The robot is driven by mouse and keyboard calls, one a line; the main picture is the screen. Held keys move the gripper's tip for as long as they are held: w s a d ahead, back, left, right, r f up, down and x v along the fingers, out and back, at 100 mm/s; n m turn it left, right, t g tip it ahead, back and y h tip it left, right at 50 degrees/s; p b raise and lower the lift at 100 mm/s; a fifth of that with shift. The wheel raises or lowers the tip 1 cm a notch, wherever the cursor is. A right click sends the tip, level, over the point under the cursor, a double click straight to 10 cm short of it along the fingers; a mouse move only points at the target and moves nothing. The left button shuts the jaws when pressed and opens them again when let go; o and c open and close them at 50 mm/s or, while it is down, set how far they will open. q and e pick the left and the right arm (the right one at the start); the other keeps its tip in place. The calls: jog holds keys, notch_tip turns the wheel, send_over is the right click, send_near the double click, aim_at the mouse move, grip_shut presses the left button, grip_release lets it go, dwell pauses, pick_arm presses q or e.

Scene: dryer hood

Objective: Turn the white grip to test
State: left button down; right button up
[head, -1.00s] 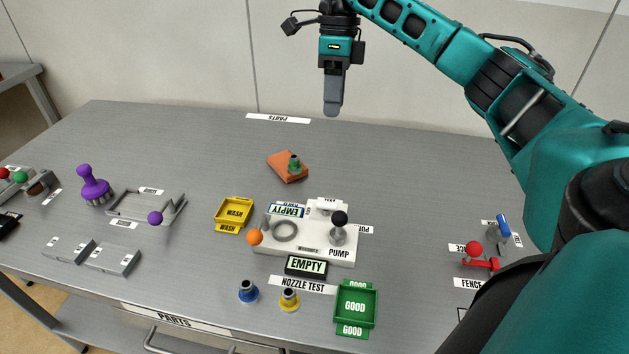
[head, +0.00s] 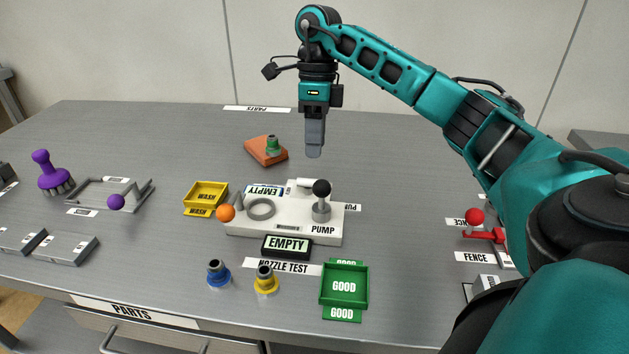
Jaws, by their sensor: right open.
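The white grip (head: 301,185) is a small white handle at the back of the white nozzle test base (head: 290,229). The base also carries a grey ring (head: 261,209), a black-knobbed lever (head: 321,198) by the word PUMP and an orange ball knob (head: 226,212). A display (head: 287,247) at its front reads EMPTY. My right gripper (head: 314,152) points down, open with nothing seen between its fingers. It is seen edge-on, above and behind the white grip, apart from it. My left gripper is out of view.
A green-topped nozzle (head: 272,145) sits on an orange block (head: 265,152) behind the base. Blue (head: 217,274) and yellow (head: 265,279) nozzles stand in front. A yellow WASH tray (head: 205,198) is left, a green GOOD tray (head: 344,287) front right. The back of the table is mostly clear.

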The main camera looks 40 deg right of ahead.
aim_at(308, 186)
jog(key=f, duration=0.4)
jog(key=s+a+f+b, duration=0.1)
jog(key=f, duration=0.1)
jog(key=shift+f, duration=0.35)
jog(key=shift+w, duration=0.1)
grip_shut()
